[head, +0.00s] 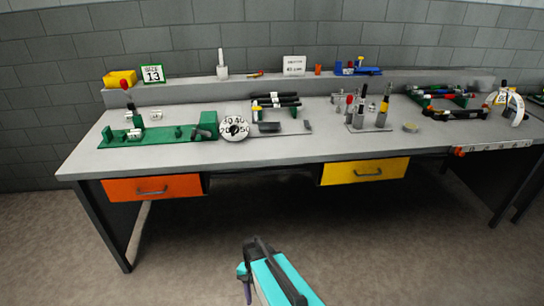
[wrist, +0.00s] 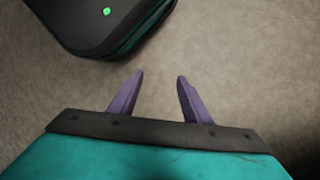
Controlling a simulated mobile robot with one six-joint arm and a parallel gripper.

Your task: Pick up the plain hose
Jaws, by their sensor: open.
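Several dark hose-like rods (head: 276,104) lie across a small rack at the middle of the bench. Another group of dark rods (head: 455,114), some with coloured bands or ends, lies on a green and red rack at the right. They are too small to tell for sure which is the plain hose. My gripper (wrist: 160,78) has two purple fingers, spread apart with nothing between them, over bare floor in the wrist view. In the head view it is low in front of the bench, well away from the rods.
The grey bench (head: 300,150) has an orange drawer (head: 153,188) and a yellow drawer (head: 364,171) below its front edge. A green fixture (head: 155,136), a round number dial (head: 234,128) and a tool stand (head: 370,125) stand on top. The floor in front is clear.

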